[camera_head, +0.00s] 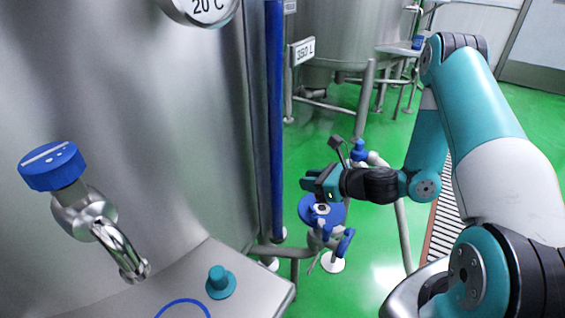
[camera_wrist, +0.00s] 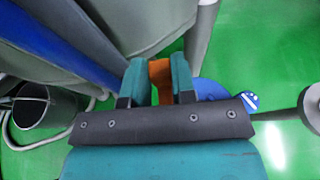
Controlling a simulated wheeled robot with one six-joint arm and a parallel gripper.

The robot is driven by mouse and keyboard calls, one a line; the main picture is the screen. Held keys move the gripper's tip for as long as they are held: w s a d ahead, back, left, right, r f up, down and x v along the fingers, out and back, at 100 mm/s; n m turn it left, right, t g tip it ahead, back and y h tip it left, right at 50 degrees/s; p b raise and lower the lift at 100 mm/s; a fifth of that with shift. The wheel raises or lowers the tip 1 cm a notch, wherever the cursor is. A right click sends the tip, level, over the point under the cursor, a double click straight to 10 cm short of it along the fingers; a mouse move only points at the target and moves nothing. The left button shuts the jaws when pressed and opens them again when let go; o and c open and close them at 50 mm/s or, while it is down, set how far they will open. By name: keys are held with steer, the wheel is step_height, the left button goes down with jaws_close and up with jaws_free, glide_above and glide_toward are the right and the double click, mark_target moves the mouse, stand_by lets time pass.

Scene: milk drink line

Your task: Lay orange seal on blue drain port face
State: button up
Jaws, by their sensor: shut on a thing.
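My gripper (camera_head: 314,186) is at the blue drain port face (camera_head: 335,215), which shows as a blue disc on a metal fitting low beside the tank. In the wrist view, my gripper (camera_wrist: 160,90) is shut on the orange seal (camera_wrist: 160,72), held between its two teal fingers. The blue face (camera_wrist: 211,90) shows in part just right of the fingers there, with the rest hidden behind my gripper. The seal is not discernible in the head view. I cannot tell whether the seal touches the face.
A blue vertical pipe (camera_head: 276,120) runs close left of my gripper, along the steel tank (camera_head: 150,140). A blue-capped valve (camera_head: 358,150) is behind it. A metal counter with a teal knob (camera_head: 220,281) is at front left.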

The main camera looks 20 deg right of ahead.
steer(key=w+d+n+g+y+p, duration=0.1)
steer(key=w+d+n+p, duration=0.1)
steer(key=w+p, duration=0.1)
steer(key=b, duration=0.7)
glide_above(309, 203)
steer(key=shift+g, duration=0.3)
step_height(309, 203, down, 6)
steer(key=shift+a+f, duration=0.15)
steer(key=shift+f, duration=0.05)
steer(key=shift+f+y+b, duration=0.3)
steer(key=shift+f+b, duration=0.2)
steer(key=shift+f, duration=0.65)
steer(key=shift+f, duration=0.5)
steer(key=o, duration=1)
